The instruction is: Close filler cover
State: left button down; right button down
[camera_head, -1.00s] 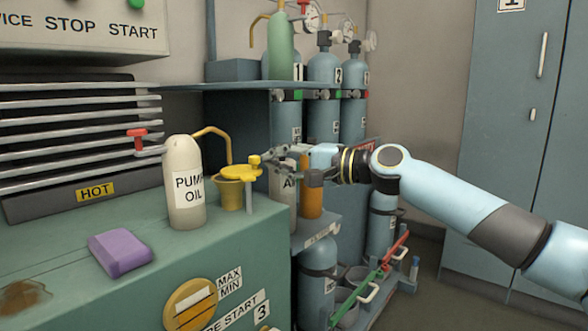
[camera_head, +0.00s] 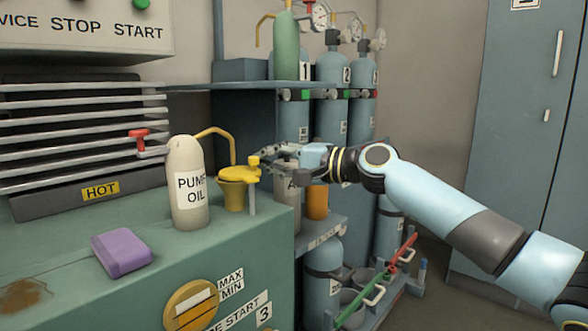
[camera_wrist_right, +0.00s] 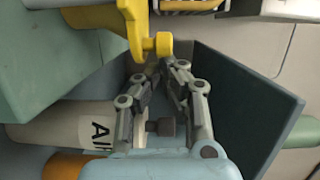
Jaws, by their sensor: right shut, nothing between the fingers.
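The yellow filler cover (camera_head: 238,174) lies across the top of the yellow filler cup (camera_head: 233,196) on the green machine, looking flat or nearly flat. Its small knob (camera_head: 253,160) is at the right end, above a thin post. My right gripper (camera_head: 266,152) is shut and empty, its fingertips just right of the knob. In the right wrist view the fingertips (camera_wrist_right: 161,66) are just below the knob (camera_wrist_right: 157,43); whether they touch cannot be told. My left gripper is not in view.
A purple block (camera_head: 121,252) lies on the machine top (camera_head: 178,246). Gas cylinders (camera_head: 331,100) and an orange cylinder (camera_head: 317,203) stand behind and beneath my right arm.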

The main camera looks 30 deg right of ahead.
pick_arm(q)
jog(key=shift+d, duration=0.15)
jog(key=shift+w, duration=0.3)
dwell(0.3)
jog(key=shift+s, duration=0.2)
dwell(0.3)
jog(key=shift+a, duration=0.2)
